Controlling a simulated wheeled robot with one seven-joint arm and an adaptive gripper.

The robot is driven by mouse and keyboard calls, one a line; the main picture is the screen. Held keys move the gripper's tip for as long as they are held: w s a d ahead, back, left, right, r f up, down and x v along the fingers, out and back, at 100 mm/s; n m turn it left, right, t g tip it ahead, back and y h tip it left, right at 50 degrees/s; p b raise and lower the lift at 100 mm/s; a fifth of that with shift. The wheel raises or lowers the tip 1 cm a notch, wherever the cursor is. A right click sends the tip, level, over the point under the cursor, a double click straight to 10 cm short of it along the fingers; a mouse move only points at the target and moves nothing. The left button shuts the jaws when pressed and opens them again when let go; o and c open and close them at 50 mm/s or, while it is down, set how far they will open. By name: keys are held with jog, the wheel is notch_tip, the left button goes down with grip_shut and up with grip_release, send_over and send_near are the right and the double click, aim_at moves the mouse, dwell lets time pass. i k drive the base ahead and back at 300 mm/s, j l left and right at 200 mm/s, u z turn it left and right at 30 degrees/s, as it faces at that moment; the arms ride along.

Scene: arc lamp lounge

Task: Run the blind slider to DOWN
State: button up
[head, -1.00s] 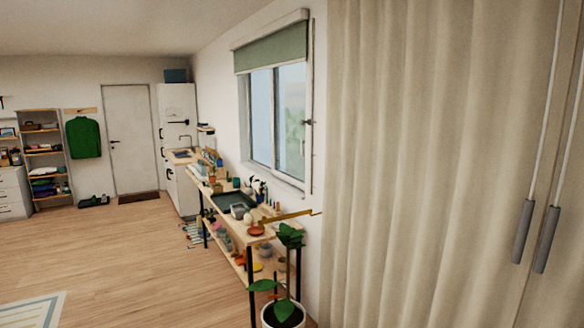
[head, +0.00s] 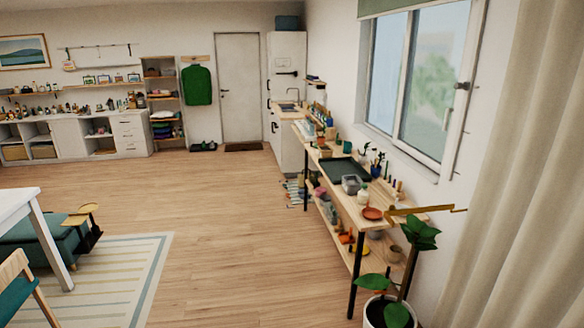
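The green blind (head: 391,5) is rolled down a short way over the top of the window (head: 418,85); its upper part is cut off by the top edge of the head view. A thin vertical strip (head: 471,70) runs along the right side of the window. A small dark fitting (head: 463,86) sits at the window's right edge; I cannot tell whether it is the blind slider or the window handle. No DOWN marking is readable. My gripper is not in view.
A long wooden bench (head: 382,217) with pots and a dark tray stands below the window. A potted plant (head: 388,313) stands at its near end. A beige curtain (head: 505,190) fills the right. A white table (head: 22,205) is at left. The middle floor (head: 220,225) is clear.

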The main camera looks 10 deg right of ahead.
aim_at(465, 86)
jog(key=i+z, duration=0.1)
jog(key=i, duration=0.55)
jog(key=i+j+z, duration=0.1)
jog(key=i, duration=0.55)
jog(key=i+j+z, duration=0.1)
jog(key=i, duration=0.55)
jog(key=j, duration=0.1)
